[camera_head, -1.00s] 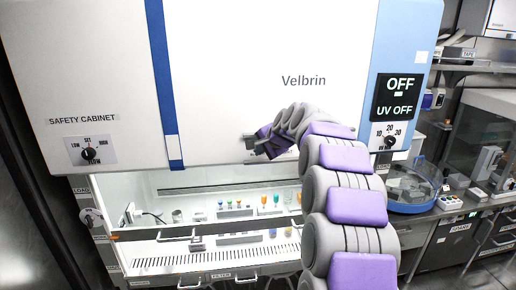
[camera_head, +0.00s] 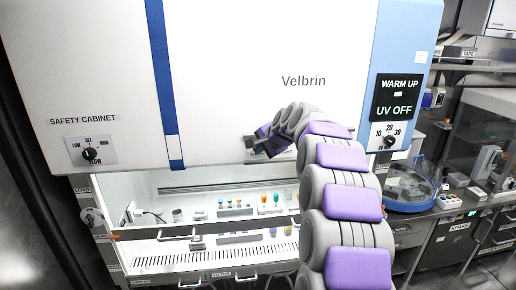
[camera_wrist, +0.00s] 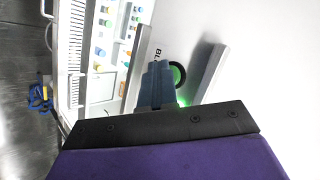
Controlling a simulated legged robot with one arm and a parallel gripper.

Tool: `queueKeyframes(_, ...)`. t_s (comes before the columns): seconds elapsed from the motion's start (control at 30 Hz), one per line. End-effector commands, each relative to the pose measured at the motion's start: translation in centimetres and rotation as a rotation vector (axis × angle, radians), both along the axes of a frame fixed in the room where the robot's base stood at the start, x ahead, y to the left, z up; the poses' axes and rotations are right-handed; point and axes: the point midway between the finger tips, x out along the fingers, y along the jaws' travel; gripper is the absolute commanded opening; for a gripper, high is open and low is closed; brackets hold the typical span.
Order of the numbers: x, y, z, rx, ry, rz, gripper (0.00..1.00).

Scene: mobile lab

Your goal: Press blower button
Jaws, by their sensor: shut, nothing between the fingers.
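The white safety cabinet (camera_head: 260,50) fills the head view; its display (camera_head: 398,95) reads "WARM UP" and "UV OFF". In the head view my gripper (camera_head: 256,147) is at the lower front panel, and the button is hidden.
A dial (camera_head: 88,152) is at the panel's left and a UV timer dial (camera_head: 389,141) at its right. Below is the lit work opening with several coloured vials (camera_head: 250,202). A bench with a blue round device (camera_head: 408,190) stands at the right.

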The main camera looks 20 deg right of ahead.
Motion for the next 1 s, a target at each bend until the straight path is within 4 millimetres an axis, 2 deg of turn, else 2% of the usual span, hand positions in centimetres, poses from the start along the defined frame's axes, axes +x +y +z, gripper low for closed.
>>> queueKeyframes(0.47, 0.1, 0.0, 0.0, 0.000, 0.000, 0.000, 0.00)
queueKeyframes(0.83, -1.5, 0.4, 0.0, -0.001, 0.000, 0.001, 0.00)
queueKeyframes(1.0, -1.7, 0.5, 0.0, -0.001, 0.000, 0.001, 0.00)
